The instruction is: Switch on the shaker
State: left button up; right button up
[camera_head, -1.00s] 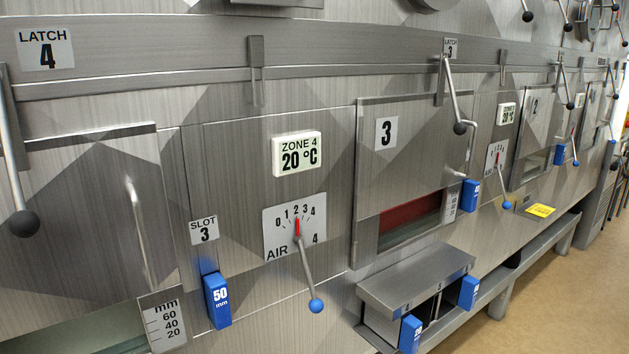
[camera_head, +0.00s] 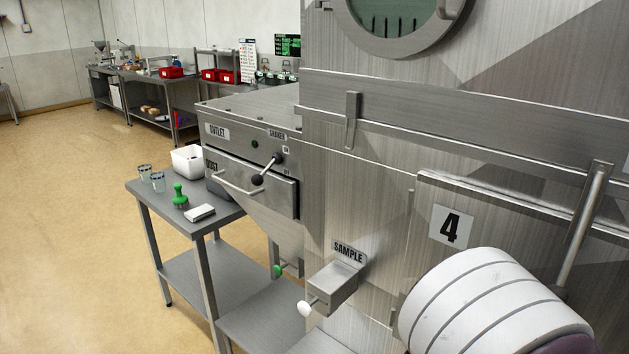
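The shaker control is on the metal outlet box in the middle of the head view. A SHAKER label (camera_head: 276,133) sits above a lever with a black ball knob (camera_head: 257,180). The lever slants down and to the left from its pivot. A small dark green lamp (camera_head: 254,144) is left of the label; I cannot tell whether it is lit. Small marks beside the pivot are too small to read surely. A white ringed part of my arm shows at the bottom right. Neither gripper is in view.
A drawer marked DUST with a bar handle (camera_head: 236,187) lies just below the lever. A SAMPLE box (camera_head: 333,286) with a white knob projects nearer. A side table (camera_head: 147,198) holds glasses, a green-handled tool and a white tub (camera_head: 187,160). Open floor lies left.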

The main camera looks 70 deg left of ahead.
aim_at(257, 180)
jog(key=u, duration=2.95)
